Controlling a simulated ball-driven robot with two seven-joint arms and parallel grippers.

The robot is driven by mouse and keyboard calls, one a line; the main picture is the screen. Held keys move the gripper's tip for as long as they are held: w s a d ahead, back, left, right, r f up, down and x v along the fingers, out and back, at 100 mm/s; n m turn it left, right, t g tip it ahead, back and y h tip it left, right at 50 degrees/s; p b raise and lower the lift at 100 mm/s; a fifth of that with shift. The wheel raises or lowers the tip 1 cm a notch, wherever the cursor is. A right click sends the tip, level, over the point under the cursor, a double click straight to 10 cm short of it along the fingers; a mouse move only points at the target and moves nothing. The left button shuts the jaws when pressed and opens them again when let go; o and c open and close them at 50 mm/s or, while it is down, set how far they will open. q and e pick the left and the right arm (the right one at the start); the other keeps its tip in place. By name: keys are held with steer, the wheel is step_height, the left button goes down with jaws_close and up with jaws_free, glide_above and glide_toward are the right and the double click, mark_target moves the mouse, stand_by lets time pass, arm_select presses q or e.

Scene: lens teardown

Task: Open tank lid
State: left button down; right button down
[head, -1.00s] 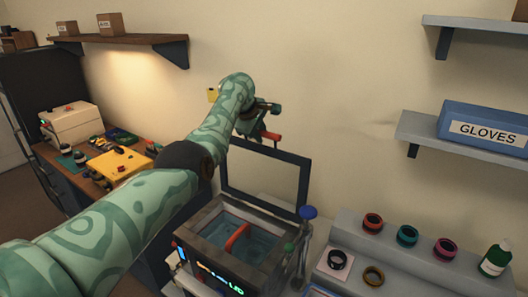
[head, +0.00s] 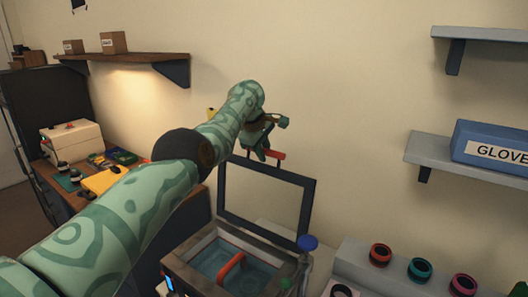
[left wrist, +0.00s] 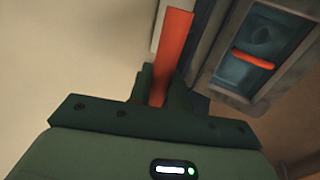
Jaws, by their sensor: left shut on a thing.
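The tank (head: 215,253) stands at the lower middle of the head view, with water and a red bar inside. Its lid (head: 310,205), a dark frame, stands raised upright at the back of the tank against the wall. A red handle (head: 276,155) is at the lid's top edge. My left gripper (head: 264,152) is at that top edge, shut on the red handle. In the left wrist view the handle (left wrist: 172,50) sits between the fingers, and the open tank (left wrist: 245,65) shows at upper right. My right gripper is not in view.
A stepped grey rack (head: 350,257) with several coloured rings is at right of the tank. A blue knob (head: 307,242) stands by the tank's right corner. Wall shelves are at upper left (head: 120,52) and right, with a blue gloves box (head: 490,145). A cluttered bench is at left.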

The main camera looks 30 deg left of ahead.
arm_select(q)
steer(key=c, duration=1.4)
jaws_free()
steer(key=shift+s+f, duration=0.1)
steer(key=shift+f, duration=0.3)
steer(key=shift+o, duration=0.2)
steer(key=shift+r, duration=0.1)
steer(key=shift+r+p, duration=0.35)
steer(key=shift+r, duration=0.15)
steer(key=p+v, duration=0.1)
steer(key=v, duration=1.5)
steer(key=shift+p, duration=0.3)
steer(key=shift+f, duration=0.1)
